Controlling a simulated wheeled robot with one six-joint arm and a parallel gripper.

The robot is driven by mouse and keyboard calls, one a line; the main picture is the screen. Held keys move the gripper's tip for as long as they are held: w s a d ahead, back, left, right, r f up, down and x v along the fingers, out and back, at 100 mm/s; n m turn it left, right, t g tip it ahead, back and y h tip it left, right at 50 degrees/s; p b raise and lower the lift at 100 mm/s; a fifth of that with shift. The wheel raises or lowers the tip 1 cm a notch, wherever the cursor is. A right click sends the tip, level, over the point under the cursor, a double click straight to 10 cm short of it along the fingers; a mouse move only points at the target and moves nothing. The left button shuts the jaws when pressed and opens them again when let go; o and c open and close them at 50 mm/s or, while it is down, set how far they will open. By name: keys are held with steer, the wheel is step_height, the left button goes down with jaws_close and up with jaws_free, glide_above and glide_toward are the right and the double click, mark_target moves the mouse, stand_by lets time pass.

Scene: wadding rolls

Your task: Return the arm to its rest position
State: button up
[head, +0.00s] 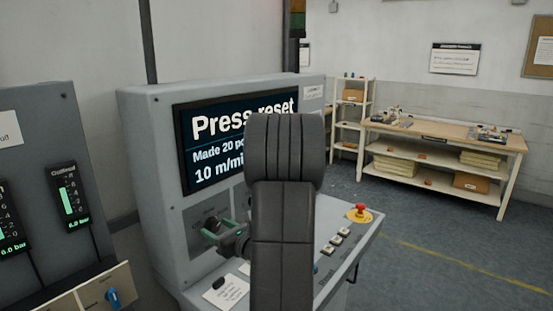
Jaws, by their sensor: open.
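My arm stands upright in the middle of the head view and covers part of the grey machine console (140,150). My gripper (211,230) shows partly to the left of the arm, in front of the console's lower face. Its jaws look open, with nothing seen between them. Part of the wrist is hidden behind my arm. I cannot tell whether the gripper touches the console.
The console's screen (212,165) reads "Press reset". Its sloped panel has a red emergency stop (360,209) and several pale buttons (336,241). A gauge cabinet (85,130) stands at left. A workbench (440,130) stands far right, with open floor (430,230) before it.

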steer(key=n+b, duration=0.1)
steer(key=n, duration=0.3)
steer(key=shift+f+n+t+b, duration=0.1)
steer(key=shift+n+t+b, duration=0.2)
steer(key=shift+n+b, duration=0.1)
steer(key=n, duration=0.3)
steer(key=shift+s+d, duration=0.1)
steer(key=shift+d, duration=0.05)
steer(key=shift+b+v, duration=0.6)
steer(key=shift+v, duration=1.3)
